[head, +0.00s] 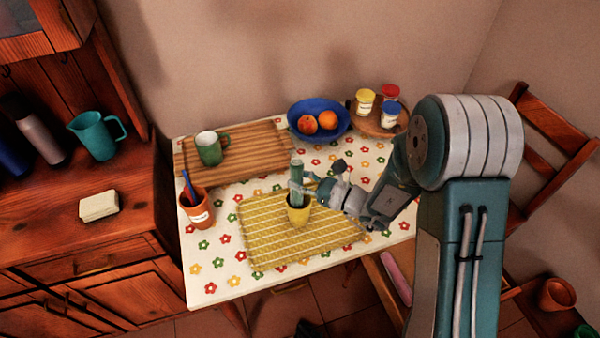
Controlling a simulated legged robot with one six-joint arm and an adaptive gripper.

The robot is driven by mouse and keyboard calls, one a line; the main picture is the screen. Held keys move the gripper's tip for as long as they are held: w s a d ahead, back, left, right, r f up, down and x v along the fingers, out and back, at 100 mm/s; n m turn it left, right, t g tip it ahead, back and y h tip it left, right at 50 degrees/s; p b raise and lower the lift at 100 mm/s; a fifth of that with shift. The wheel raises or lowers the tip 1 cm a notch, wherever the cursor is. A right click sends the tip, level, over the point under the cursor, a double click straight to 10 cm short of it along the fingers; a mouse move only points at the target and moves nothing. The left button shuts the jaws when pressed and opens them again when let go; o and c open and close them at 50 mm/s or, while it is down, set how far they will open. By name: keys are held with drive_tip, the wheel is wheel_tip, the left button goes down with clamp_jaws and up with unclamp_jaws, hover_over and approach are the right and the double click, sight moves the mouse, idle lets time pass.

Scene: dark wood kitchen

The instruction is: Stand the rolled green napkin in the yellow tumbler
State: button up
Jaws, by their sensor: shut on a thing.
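The yellow tumbler (298,215) stands upright on the yellow striped mat in the middle of the table. The rolled green napkin (296,171) is upright directly above the tumbler, and its lower end appears to be within the tumbler's mouth. How deep it reaches is hidden by the tumbler wall. My gripper (303,185) comes in from the right and is shut on the napkin above the rim. Its fingertips are small in view and partly merge with the napkin.
The yellow mat (262,245) lies on a flowered tablecloth (215,284). An orange pot (197,212), green mug (209,148) on a striped board (262,140), blue fruit bowl (335,133) and lidded jars (365,102) stand around it. The front of the mat is clear.

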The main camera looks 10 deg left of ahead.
drive_tip(key=shift+d+f, duration=0.25)
drive_tip(key=shift+f, duration=0.95)
drive_tip(key=shift+a+f, duration=0.1)
drive_tip(key=shift+f, duration=0.5)
drive_tip(key=o, duration=1.1)
drive_tip(key=shift+c, duration=0.2)
drive_tip(key=v, duration=1.2)
